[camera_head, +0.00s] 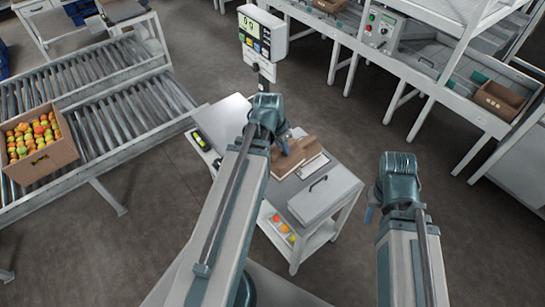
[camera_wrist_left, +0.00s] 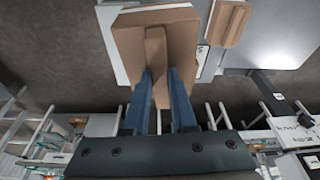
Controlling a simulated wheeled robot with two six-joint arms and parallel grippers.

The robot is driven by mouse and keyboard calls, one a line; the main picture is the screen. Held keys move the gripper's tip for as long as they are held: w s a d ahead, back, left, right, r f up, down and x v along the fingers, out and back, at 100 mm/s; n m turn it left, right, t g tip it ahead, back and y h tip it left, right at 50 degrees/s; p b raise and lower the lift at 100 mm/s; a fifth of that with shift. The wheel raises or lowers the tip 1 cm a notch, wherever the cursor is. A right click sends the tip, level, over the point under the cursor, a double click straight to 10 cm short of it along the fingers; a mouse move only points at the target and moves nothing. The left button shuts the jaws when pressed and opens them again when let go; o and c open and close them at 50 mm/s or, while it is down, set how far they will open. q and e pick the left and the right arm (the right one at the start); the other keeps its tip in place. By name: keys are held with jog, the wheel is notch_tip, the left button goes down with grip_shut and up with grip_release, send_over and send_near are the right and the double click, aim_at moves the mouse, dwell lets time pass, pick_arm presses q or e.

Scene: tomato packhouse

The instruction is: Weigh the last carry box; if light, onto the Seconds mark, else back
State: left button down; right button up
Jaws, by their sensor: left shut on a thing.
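A brown cardboard carry box (camera_head: 296,154) is over the middle of the work table, partly hidden behind my left arm. In the left wrist view the box (camera_wrist_left: 184,40) shows large, with an upright middle handle piece between my fingers. My left gripper (camera_wrist_left: 160,76) is shut on that handle. In the head view my left gripper (camera_head: 284,143) is mostly hidden by its own wrist. The scale display (camera_head: 262,35) stands on a post behind the table; its reading is too small to be sure of. My right gripper (camera_head: 370,210) hangs right of the table, mostly hidden by its wrist.
The table (camera_head: 228,112) also bears a grey lidded case (camera_head: 325,194) at its front right and a small black-and-yellow device (camera_head: 201,140) at left. A crate of tomatoes (camera_head: 63,158) sits on the roller conveyor (camera_head: 110,112). Loose tomatoes lie on the lower shelf.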

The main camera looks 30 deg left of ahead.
pick_arm(q)
jog(key=w+a+f+b, duration=0.3)
jog(key=a+f+b, duration=0.1)
jog(key=f+b, duration=0.2)
jog(key=w+a+f+m+b, duration=0.1)
jog(key=w+a+f+b, duration=0.3)
jog(key=f+b, duration=0.2)
notch_tip(320, 180, down, 3)
jog(key=shift+w+a+r+b, duration=0.1)
jog(key=shift+w+a+b, duration=0.05)
jog(key=shift+a+b, duration=0.2)
notch_tip(320, 180, down, 8)
jog(key=b, duration=0.8)
jog(key=shift+f, duration=0.2)
jog(key=shift+f+b, duration=0.25)
jog(key=shift+b, duration=0.2)
jog(key=c, duration=0.7)
grip_release()
jog(key=shift+c, duration=1.4)
